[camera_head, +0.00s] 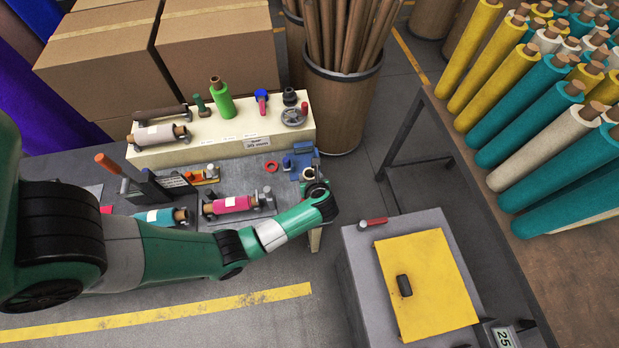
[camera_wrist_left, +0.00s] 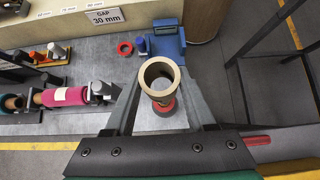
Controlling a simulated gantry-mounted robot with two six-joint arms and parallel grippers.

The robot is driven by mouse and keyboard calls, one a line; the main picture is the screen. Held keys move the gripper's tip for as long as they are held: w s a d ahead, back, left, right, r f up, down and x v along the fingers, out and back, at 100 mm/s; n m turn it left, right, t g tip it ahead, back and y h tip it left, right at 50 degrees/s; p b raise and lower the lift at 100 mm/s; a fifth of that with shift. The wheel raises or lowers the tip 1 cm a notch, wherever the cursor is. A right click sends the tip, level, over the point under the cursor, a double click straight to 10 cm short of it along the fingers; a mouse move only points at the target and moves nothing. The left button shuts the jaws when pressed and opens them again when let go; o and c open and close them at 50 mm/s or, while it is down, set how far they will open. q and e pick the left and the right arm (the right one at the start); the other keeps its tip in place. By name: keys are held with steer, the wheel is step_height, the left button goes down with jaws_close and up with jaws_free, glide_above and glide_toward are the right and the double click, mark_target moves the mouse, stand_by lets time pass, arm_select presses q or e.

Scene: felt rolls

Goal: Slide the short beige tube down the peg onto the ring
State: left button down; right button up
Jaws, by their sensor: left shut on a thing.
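My left gripper (camera_head: 316,184) is shut on the short beige tube (camera_wrist_left: 160,75). The tube stands roughly upright between the two fingers, and its open top faces the wrist camera. The tube's rim also shows in the head view (camera_head: 309,173). A red ring (camera_wrist_left: 164,108) shows just under the tube's near side in the wrist view. The peg is not clear in either view; I cannot tell whether the tube is around it. A second red ring (camera_wrist_left: 125,48) lies loose on the grey bench, beside the blue fixture (camera_wrist_left: 170,40). My right gripper is not in view.
A cream step (camera_head: 220,140) at the back holds rolls and tools. Pink (camera_head: 232,203) and teal (camera_head: 160,216) rolls lie in holders on the bench, left of the gripper. A grey cabinet with a yellow board (camera_head: 425,280) stands to the right, across a gap of floor.

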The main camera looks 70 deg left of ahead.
arm_select(q)
steer(key=shift+a, duration=0.15)
steer(key=shift+r, duration=0.1)
step_height(320, 180, down, 5)
steer(key=b, duration=0.4)
stand_by(1.0)
steer(key=shift+f+b, duration=1.5)
steer(key=shift+f, duration=0.3)
steer(key=shift+f+b, duration=2.5)
steer(key=shift+f, duration=0.4)
stand_by(1.4)
